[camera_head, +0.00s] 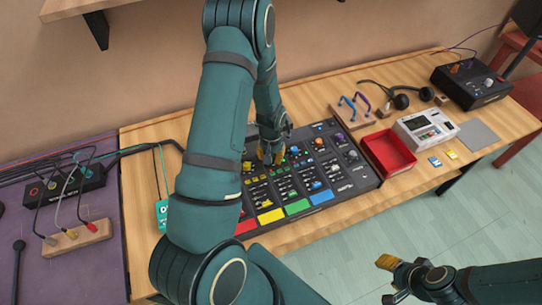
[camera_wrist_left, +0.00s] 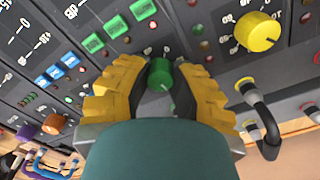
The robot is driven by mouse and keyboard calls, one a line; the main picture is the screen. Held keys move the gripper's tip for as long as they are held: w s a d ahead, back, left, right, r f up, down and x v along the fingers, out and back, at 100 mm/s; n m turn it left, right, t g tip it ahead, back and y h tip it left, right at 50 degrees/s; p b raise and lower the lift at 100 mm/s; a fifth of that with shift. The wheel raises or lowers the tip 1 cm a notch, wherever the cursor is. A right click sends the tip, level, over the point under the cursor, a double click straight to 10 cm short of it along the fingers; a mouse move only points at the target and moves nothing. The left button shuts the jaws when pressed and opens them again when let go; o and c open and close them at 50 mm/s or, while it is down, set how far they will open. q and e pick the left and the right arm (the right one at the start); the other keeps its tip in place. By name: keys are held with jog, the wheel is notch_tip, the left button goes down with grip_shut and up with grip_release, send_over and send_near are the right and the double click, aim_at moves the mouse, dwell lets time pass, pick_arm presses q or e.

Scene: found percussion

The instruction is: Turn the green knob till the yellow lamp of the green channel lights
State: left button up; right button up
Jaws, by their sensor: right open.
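The mixing console (camera_head: 348,186) lies on the wooden table, with red, yellow, green and blue pads along its front edge. My left gripper (camera_head: 272,152) is low over the console's upper part in the head view. In the left wrist view the green knob (camera_wrist_left: 160,71) stands between the yellow fingertips of my left gripper (camera_wrist_left: 161,85). The fingers are apart on either side of it, with narrow gaps. I cannot make out a lit yellow lamp for the green channel. My right gripper (camera_head: 392,279) is open and empty over the floor, away from the table.
A larger yellow knob (camera_wrist_left: 257,31) and a black cable plug (camera_wrist_left: 262,115) are to the right of the fingers. A red tray (camera_head: 388,155) is right of the console, near a white device (camera_head: 426,128). A patch box (camera_head: 63,186) with cables is at left.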

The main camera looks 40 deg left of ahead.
pick_arm(q)
jog(key=o, duration=0.5)
jog(key=shift+c, duration=0.2)
jog(key=shift+r, duration=0.1)
notch_tip(320, 180, up, 12)
dwell(0.6)
